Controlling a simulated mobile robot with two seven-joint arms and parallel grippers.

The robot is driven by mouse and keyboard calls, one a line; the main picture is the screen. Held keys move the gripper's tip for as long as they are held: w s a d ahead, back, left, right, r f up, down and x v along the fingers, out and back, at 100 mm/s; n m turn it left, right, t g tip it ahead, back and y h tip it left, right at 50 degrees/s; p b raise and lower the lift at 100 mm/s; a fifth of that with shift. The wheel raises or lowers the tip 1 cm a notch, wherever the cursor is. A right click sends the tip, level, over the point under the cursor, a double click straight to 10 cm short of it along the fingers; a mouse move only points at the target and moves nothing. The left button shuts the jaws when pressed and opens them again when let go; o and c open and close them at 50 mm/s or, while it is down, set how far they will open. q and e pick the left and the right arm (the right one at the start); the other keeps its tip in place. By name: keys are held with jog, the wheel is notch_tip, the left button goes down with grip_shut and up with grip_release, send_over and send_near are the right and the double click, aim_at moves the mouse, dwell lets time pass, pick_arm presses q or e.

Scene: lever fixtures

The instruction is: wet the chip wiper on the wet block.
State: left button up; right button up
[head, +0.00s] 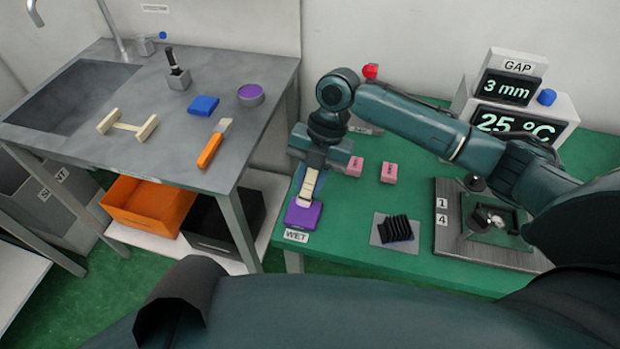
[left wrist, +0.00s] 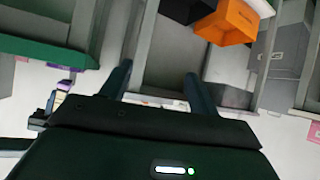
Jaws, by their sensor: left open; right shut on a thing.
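The wet block (head: 303,216) is a purple block at the left front corner of the green table, behind a label reading WET. My right gripper (head: 315,164) points down above it, shut on the cream chip wiper (head: 308,187). The wiper's lower end is over the block's top and appears to meet it; I cannot tell for sure whether it touches. Part of the wiper is hidden by the gripper. My left gripper shows only in the left wrist view (left wrist: 157,90), its two fingers apart with nothing between them.
Pink blocks (head: 389,173), a black ribbed pad (head: 395,229) and a fixture plate (head: 487,225) share the green table (head: 345,256). A grey sink bench (head: 75,140) with tools stands left. Orange (head: 148,205) and black bins sit beneath it.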

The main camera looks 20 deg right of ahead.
aim_at(310, 171)
jog(key=shift+r+p, duration=1.85)
jog(key=shift+r, duration=0.3)
